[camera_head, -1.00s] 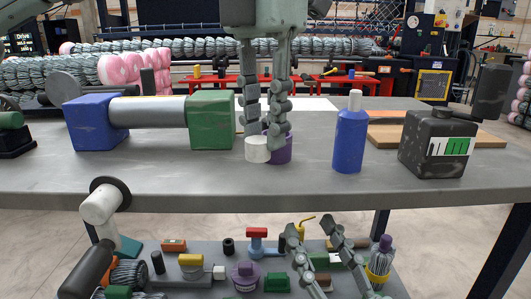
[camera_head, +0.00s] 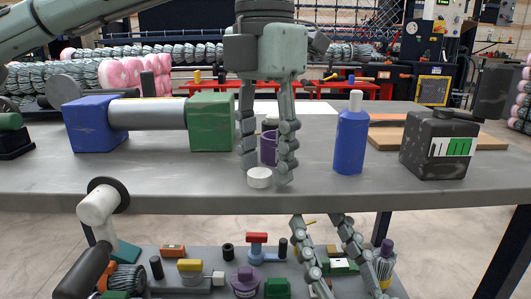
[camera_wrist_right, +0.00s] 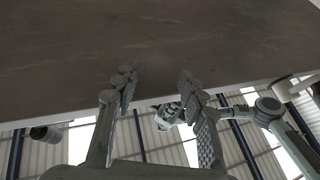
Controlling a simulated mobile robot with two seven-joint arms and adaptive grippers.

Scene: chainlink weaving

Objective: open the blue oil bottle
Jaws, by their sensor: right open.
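The blue oil bottle (camera_head: 350,143) stands upright on the table, right of centre, with its pale cap (camera_head: 355,101) on top. My left gripper (camera_head: 266,176) points down to the left of the bottle, fingers apart. A small white round piece (camera_head: 259,178) sits low between its fingertips, close to the left finger; I cannot tell whether they touch. My right gripper (camera_head: 318,222) is low in front of the table's edge, below the bottle, with its fingers spread and empty. In the right wrist view its fingertips (camera_wrist_right: 157,78) are apart near a grey surface.
A purple cup (camera_head: 268,149) stands behind the left fingers, partly hidden. A black canister (camera_head: 437,160) is right of the bottle. A blue and green block assembly (camera_head: 148,112) lies at left. Several parts sit on the lower shelf (camera_head: 180,252).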

